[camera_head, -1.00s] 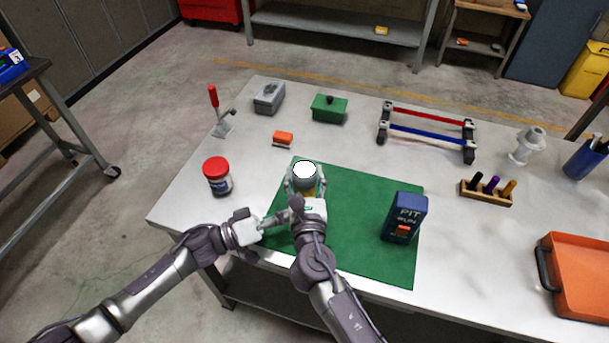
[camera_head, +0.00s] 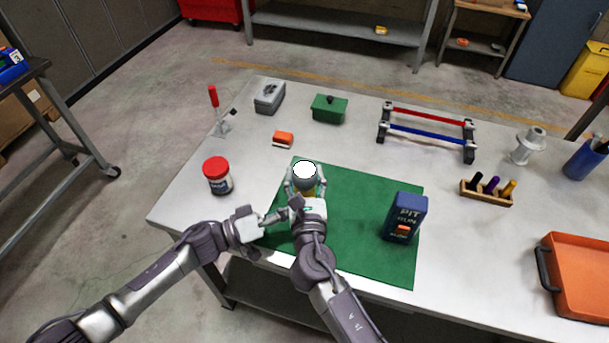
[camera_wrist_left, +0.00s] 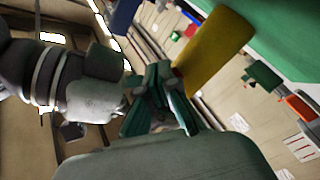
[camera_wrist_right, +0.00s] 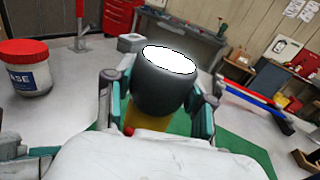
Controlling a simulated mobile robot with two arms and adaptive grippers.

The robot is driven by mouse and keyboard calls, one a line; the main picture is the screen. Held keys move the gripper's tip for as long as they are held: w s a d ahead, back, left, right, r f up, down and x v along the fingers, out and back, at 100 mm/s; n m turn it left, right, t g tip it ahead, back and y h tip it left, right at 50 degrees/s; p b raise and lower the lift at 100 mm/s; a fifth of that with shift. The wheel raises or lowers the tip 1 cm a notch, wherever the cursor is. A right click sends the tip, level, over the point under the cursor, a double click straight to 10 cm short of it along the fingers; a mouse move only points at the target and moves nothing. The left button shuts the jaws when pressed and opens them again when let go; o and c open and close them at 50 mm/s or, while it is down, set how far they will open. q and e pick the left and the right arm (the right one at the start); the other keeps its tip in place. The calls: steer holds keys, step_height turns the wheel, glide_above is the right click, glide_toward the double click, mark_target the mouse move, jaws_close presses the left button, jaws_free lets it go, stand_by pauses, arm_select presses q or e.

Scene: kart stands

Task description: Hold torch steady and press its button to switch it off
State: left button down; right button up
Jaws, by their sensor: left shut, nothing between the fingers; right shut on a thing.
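The torch (camera_wrist_right: 164,85) stands upright, its dark grey head on top with a bright white lens, over the green mat (camera_head: 350,185). My right gripper (camera_head: 305,184) is shut around it. Its yellow body (camera_wrist_left: 213,48) shows in the left wrist view. A small red button (camera_wrist_right: 129,131) shows on the yellow body in the right wrist view, low and on the near side. My left gripper (camera_head: 284,214) is shut and empty, just left of my right wrist and close to the torch. Whether its tips touch the torch is hidden in the head view.
A red-lidded jar (camera_head: 217,175) stands left of the mat. A blue box (camera_head: 405,217) stands on the mat's right side. An orange block (camera_head: 283,139), green box (camera_head: 329,108) and rail rack (camera_head: 427,126) lie behind. An orange tray (camera_head: 580,275) is far right.

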arm_select(q)
steer(key=shift+w, duration=0.15)
stand_by(0.4)
steer(key=shift+s+a, duration=0.15)
steer(key=shift+s, duration=0.35)
steer(key=shift+s+a, duration=0.4)
steer(key=shift+s, duration=0.55)
steer(key=shift+s+a, duration=0.4)
steer(key=shift+s, duration=0.5)
steer(key=shift+s+a, duration=0.4)
steer(key=shift+s, duration=0.55)
arm_select(e)
steer(key=o, duration=1.4)
steer(key=shift+o, duration=0.2)
